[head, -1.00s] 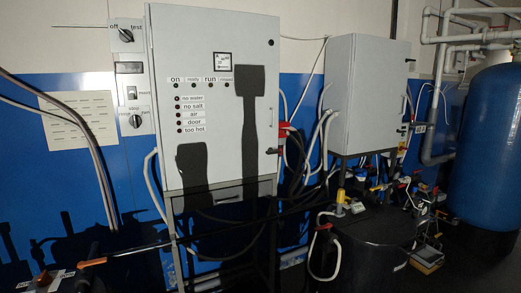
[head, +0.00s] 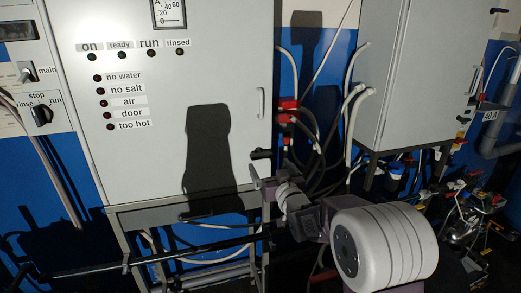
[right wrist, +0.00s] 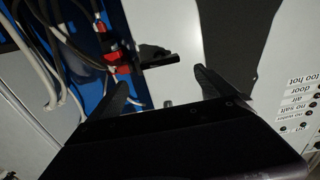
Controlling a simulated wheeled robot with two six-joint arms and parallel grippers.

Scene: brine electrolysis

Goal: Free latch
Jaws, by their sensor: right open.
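The grey control cabinet (head: 150,170) stands in front of me with its door closed. A small black latch (head: 261,154) sits at the door's right edge, below a grey pull handle (head: 261,102). My right gripper (head: 263,181) is open and empty, just below the latch in the head view. In the right wrist view the latch (right wrist: 158,57) lies ahead of the gap between the two dark fingers of my right gripper (right wrist: 160,73). My left gripper is out of view.
Red connectors (head: 288,104) and hanging cables are close to the right of the latch. A second grey cabinet (head: 405,75) stands at the right. A black horizontal bar (head: 190,253) runs low in front of the cabinet frame.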

